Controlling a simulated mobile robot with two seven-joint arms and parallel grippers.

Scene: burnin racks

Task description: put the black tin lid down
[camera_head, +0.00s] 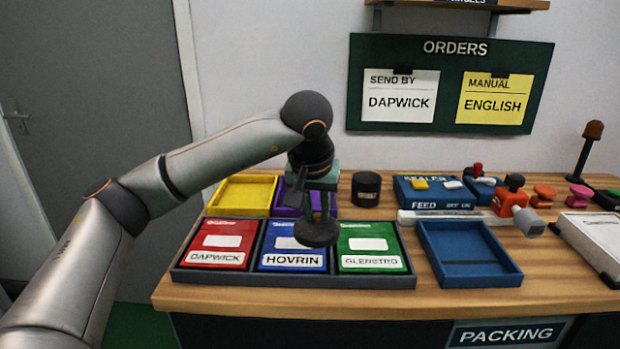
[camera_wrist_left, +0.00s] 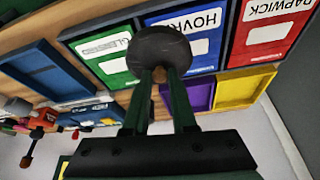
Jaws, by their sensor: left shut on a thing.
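The black tin lid (camera_head: 317,234) is a dark round disc held roughly flat. My left gripper (camera_head: 320,212) is shut on it from above, and the lid appears over the area between the blue HOVRIN and green GLENSTRO bins. In the left wrist view the lid (camera_wrist_left: 162,50) sits at the tips of the two green fingers (camera_wrist_left: 160,76). What exactly the fingertips grip is partly hidden. A black round tin (camera_head: 366,189) stands on the wooden table, right of and behind the gripper. My right gripper is not in view.
A dark rack (camera_head: 290,281) holds red, blue and green bins. Yellow (camera_head: 243,206) and purple trays stand behind it. An empty blue tray (camera_head: 460,281) is to the right, with the sealer (camera_head: 433,191) and stamps behind. Bare wood shows along the front edge and around the tin.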

